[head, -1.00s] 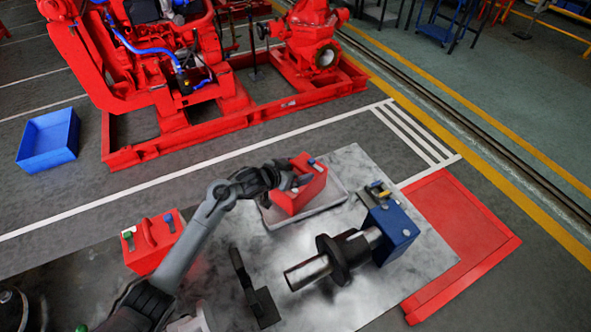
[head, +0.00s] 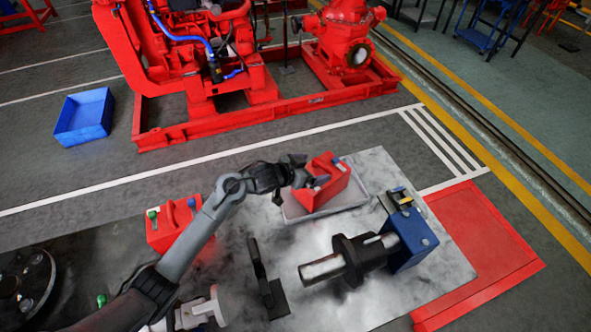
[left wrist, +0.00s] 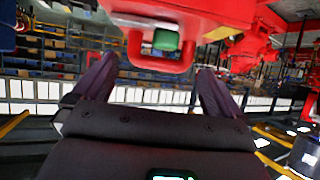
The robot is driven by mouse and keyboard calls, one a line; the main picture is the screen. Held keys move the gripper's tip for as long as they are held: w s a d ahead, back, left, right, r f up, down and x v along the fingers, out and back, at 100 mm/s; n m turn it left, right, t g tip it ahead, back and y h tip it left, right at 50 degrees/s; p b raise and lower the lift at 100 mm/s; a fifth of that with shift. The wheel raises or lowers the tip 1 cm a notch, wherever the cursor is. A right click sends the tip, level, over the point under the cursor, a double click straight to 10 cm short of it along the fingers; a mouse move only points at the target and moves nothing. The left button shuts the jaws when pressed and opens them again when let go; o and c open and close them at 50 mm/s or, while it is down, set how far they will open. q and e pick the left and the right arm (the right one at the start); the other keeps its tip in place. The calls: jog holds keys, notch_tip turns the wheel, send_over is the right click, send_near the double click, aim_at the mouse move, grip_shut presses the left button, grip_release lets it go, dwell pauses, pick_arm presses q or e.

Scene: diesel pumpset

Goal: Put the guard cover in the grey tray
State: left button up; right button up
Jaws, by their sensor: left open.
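A red guard cover (head: 333,181) with a handle and a small blue part on top sits in the grey tray (head: 345,201). Whether its base lies flat there is partly hidden. My left gripper (head: 312,181) is at the cover's left side by its handle. In the left wrist view, the open fingers (left wrist: 155,88) stand apart on either side of the red handle, and a green knob (left wrist: 166,40) shows inside its loop. A second red box (head: 172,228) with a handle and a green knob stands at the left of the table.
A dark shaft with a hub (head: 350,258) rests beside a blue block (head: 411,240) at the right. A black bracket (head: 265,280) stands at the table's front. A blue bin (head: 84,117) is on the floor beyond. The grey tabletop (head: 440,285) is bare at front right.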

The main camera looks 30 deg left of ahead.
pick_arm(q)
jog(key=p+v, duration=0.1)
jog(key=v, duration=0.7)
jog(key=shift+s, duration=0.1)
